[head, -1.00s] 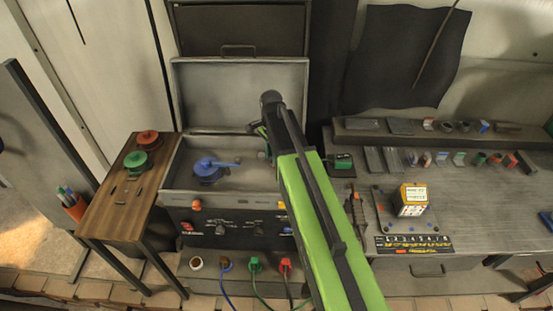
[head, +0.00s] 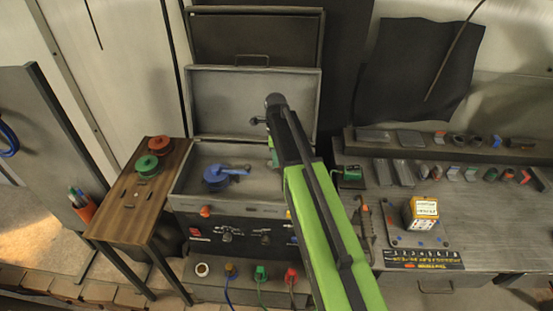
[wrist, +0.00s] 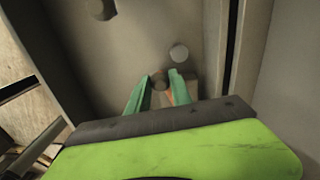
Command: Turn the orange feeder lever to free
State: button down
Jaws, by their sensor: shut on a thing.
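The orange lever (wrist: 172,98) shows in the wrist view only as a small orange strip between the green fingers. Most of it is hidden, so I cannot tell how it is turned. My gripper (wrist: 159,78) is shut on it, with the fingers a little apart around it. In the head view my gripper (head: 272,154) is at the right end of the open grey feeder box (head: 183,186), and my green arm hides the lever there. A blue spool (head: 217,178) with a blue arm lies inside the box.
The box's raised lid (head: 230,100) stands behind my gripper. A wooden side table (head: 125,215) with a red spool (head: 160,145) and a green spool (head: 147,167) is on the left. A workbench (head: 480,225) with an orange-and-white box (head: 421,212) is on the right.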

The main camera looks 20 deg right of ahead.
jog(key=shift+d, duration=0.1)
dwell(0.3)
jog(key=c, duration=1.1)
grip_release()
jog(key=shift+c, duration=0.2)
jog(key=shift+r, duration=0.1)
notch_tip(320, 180, up, 17)
jog(key=p, duration=1.7)
jog(key=shift+r, duration=0.15)
